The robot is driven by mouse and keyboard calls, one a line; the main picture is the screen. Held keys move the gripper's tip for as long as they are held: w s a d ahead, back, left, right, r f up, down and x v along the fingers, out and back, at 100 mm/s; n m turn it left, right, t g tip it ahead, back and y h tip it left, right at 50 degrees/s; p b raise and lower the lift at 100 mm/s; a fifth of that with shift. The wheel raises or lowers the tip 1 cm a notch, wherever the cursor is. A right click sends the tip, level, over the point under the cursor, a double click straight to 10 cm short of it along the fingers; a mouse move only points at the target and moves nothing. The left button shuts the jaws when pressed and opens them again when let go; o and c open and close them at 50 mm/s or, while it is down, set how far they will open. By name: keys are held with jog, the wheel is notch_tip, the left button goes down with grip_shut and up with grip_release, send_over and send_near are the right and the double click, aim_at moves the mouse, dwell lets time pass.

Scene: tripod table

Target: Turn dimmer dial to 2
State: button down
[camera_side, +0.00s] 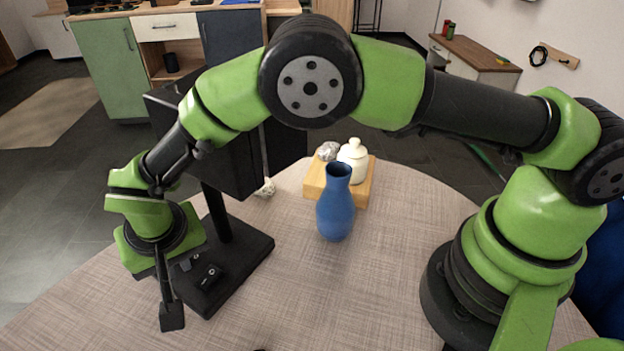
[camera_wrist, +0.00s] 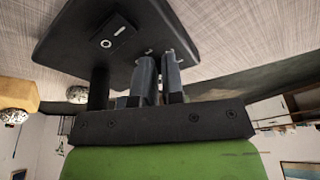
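A black lamp stands on the table, with a flat base (camera_side: 245,252) and a dark box-shaped head (camera_side: 225,150). Two small raised controls with pale marks sit on the base; one is the left control (camera_side: 190,262), the other the front control (camera_side: 210,277). I cannot tell which is the dimmer dial, nor read its setting. The wrist view shows the base (camera_wrist: 75,35) and a small control panel (camera_wrist: 115,36) with white marks. My gripper (camera_side: 172,318) points down beside the base, left of the controls. In the wrist view, my gripper (camera_wrist: 160,52) has a narrow gap between its fingers and holds nothing visible.
A blue vase (camera_side: 335,208) stands right of the lamp. Behind it, a wooden board (camera_side: 316,183) carries a white lidded jar (camera_side: 353,160) and a grey lump (camera_side: 328,151). The front middle of the table (camera_side: 340,295) is clear.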

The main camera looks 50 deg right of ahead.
jog(key=shift+a+f, duration=0.3)
jog(key=shift+f, duration=0.1)
dwell(0.5)
jog(key=shift+s+a, duration=0.25)
jog(key=shift+s, duration=0.15)
notch_tip(320, 180, up, 6)
jog(key=shift+w+f, duration=0.1)
jog(key=shift+r, duration=0.25)
